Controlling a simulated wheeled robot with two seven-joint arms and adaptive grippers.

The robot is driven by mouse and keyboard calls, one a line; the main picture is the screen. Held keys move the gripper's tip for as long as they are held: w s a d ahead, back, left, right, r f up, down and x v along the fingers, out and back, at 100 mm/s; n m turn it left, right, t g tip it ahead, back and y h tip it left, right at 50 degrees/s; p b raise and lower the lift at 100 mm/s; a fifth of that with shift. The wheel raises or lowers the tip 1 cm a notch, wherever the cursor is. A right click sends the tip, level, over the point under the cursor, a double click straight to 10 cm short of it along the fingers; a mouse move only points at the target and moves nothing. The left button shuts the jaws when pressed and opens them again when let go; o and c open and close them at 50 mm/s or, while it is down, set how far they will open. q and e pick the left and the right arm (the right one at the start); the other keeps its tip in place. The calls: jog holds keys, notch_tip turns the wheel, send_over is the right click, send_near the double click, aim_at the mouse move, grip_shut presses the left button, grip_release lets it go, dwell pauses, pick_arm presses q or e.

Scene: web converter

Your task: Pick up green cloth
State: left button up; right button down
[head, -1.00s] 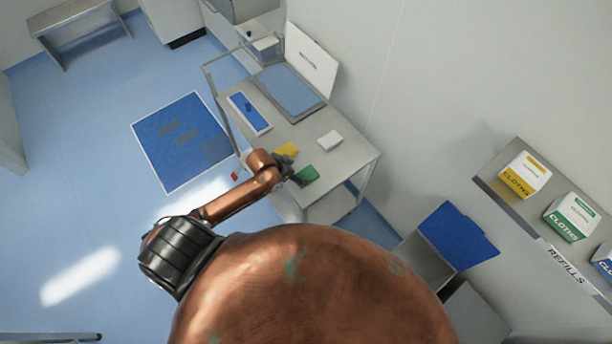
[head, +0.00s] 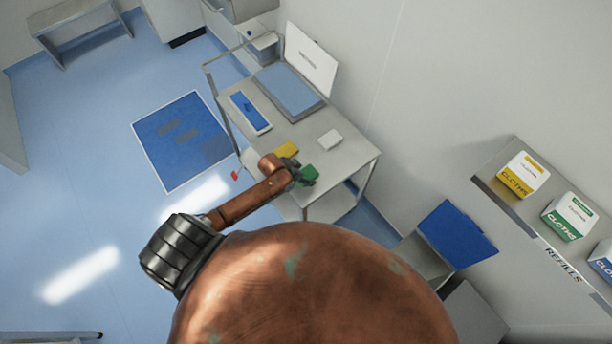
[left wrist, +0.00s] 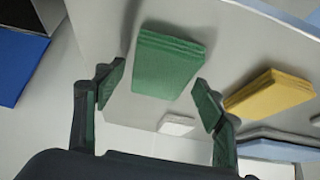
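The green cloth (head: 310,172), a folded stack, lies on the grey trolley's top (head: 345,158) near its front edge. It shows whole in the left wrist view (left wrist: 168,62), ahead of my fingers and between them in the picture. My left gripper (head: 302,177) is open and empty, with its fingers spread wide at the cloth in the head view. In the left wrist view my gripper (left wrist: 160,97) has one finger on each side, apart from the cloth. Part of the cloth is hidden by the gripper in the head view. My right gripper is out of view.
A yellow cloth (head: 286,149) lies close beside the green one. A white cloth (head: 330,139), a blue-topped tray (head: 250,112) and a larger blue tray (head: 290,90) are also on the trolley. A shelf with cloth boxes (head: 523,176) is at right.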

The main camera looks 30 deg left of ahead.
aim_at(310, 172)
pick_arm(q)
jog(key=c, duration=0.8)
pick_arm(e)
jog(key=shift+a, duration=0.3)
pick_arm(q)
jog(key=shift+r, duration=0.45)
notch_tip(310, 172, up, 2)
jog(key=shift+r, duration=0.25)
jog(key=shift+s+a+r+b, duration=0.3)
jog(key=shift+s+a+r, duration=1.25)
jog(key=shift+s, duration=0.3)
jog(key=shift+s+a+r+b, duration=0.3)
jog(key=shift+s+a+r, duration=1)
jog(key=shift+s+r, duration=0.5)
jog(key=shift+s+a+r+b, duration=0.3)
jog(key=shift+s+a+r, duration=1.2)
jog(key=shift+s, duration=0.4)
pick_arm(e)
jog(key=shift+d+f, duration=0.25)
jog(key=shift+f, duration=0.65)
